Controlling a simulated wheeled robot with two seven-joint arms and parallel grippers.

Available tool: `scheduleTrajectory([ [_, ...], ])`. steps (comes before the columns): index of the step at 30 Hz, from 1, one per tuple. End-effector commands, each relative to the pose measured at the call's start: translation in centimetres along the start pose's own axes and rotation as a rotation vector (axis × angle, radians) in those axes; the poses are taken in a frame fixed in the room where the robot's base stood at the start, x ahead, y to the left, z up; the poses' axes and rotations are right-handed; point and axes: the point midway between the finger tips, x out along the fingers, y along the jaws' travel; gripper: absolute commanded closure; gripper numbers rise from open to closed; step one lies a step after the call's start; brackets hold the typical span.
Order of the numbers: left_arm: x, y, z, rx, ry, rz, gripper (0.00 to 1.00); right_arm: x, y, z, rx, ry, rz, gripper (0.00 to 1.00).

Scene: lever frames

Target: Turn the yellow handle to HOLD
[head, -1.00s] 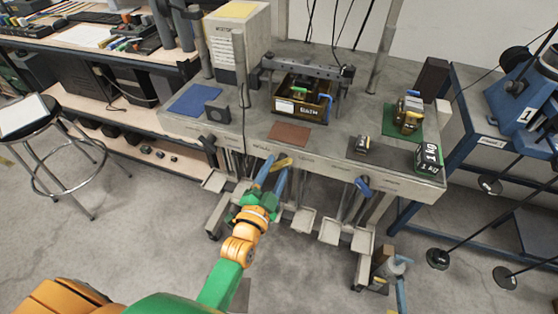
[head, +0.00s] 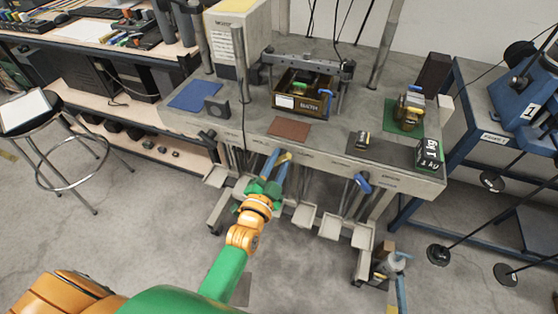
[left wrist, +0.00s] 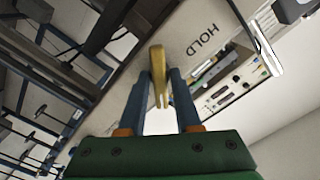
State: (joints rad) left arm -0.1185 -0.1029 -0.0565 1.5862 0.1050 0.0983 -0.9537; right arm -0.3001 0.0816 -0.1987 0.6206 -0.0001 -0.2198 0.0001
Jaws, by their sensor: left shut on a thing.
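The yellow handle (head: 285,157) is on the front edge of the workbench (head: 338,163), below the brown mat. In the left wrist view the yellow handle (left wrist: 157,62) lies between the two blue fingers of my left gripper (left wrist: 159,78), which is shut on it. In the head view my left gripper (head: 275,168) reaches up to the bench front and partly hides the handle. The HOLD label (left wrist: 203,39) shows on the pale panel to the right of the handle in the left wrist view. My right gripper is not in view.
A blue handle (head: 362,183) is farther right on the bench front. On the bench are a bin (head: 298,103), a brown mat (head: 289,129), a blue mat (head: 194,96) and a black weight (head: 429,154). A stool (head: 35,118) stands at left. The floor in front is open.

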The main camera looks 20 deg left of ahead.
Motion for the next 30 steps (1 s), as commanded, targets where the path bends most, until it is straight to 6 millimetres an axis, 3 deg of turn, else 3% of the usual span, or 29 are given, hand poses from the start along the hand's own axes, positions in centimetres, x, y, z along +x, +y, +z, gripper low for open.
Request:
scheduleTrajectory([
  [8,0.0,-0.2,-0.2,-0.184,0.003,-0.001,1.0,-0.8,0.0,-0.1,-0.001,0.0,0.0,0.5],
  [30,0.1,-0.4,-0.1,-0.888,0.007,-0.003,1.0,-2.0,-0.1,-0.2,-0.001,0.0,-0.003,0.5],
])
